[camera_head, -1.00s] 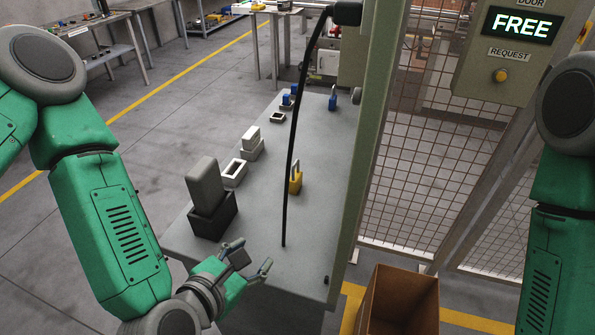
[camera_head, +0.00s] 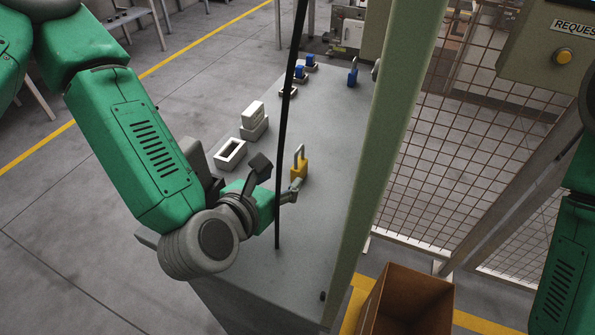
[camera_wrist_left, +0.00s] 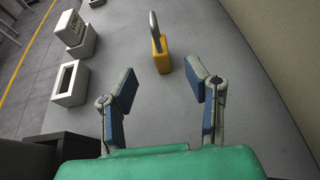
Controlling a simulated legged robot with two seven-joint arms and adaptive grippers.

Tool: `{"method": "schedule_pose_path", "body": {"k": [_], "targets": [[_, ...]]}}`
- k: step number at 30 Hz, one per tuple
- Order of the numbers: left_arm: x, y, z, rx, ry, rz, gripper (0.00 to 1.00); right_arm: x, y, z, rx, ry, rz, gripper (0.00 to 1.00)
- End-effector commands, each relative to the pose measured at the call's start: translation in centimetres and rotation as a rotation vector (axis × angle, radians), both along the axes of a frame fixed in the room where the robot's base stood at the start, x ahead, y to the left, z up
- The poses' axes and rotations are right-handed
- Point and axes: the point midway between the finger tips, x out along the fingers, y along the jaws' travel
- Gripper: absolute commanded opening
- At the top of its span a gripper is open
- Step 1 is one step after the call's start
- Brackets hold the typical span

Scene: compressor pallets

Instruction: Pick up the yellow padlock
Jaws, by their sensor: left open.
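The yellow padlock (camera_head: 299,169) stands upright on the grey table (camera_head: 325,215), with its grey shackle up. It also shows in the left wrist view (camera_wrist_left: 162,56), ahead of the fingers and roughly between their lines. My left gripper (camera_head: 276,180) is open and empty, low over the table and just short of the padlock. In the left wrist view its two fingers (camera_wrist_left: 167,92) stand apart with bare table between them. In the head view one finger overlaps the padlock's lower edge; I cannot tell if they touch. My right gripper is out of view.
A black cable (camera_head: 281,150) hangs down in front of the table near my left gripper. A white open box (camera_head: 230,153) and a white block (camera_head: 254,113) stand left of the padlock. A blue padlock (camera_head: 352,76) stands farther back. A green post (camera_head: 393,130) borders the right.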

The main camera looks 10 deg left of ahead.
Motion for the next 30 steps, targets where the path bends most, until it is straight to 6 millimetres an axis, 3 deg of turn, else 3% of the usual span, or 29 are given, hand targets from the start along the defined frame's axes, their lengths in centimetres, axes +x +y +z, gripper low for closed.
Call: {"method": "schedule_pose_path", "body": {"k": [3, 11, 21, 30], "targets": [[2.0, -0.7, -0.4, 0.001, -0.004, -0.001, 0.43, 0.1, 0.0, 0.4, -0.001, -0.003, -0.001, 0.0], [3.8, -0.8, -1.4, -0.001, -0.003, -0.002, 0.43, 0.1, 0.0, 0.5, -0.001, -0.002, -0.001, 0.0], [7.7, -1.1, -3.7, 0.0, -0.002, -0.002, 0.43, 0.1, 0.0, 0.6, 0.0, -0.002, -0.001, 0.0], [8.0, -1.3, -3.9, 0.0, -0.001, -0.002, 0.43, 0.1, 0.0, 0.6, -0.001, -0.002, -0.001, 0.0]]}}
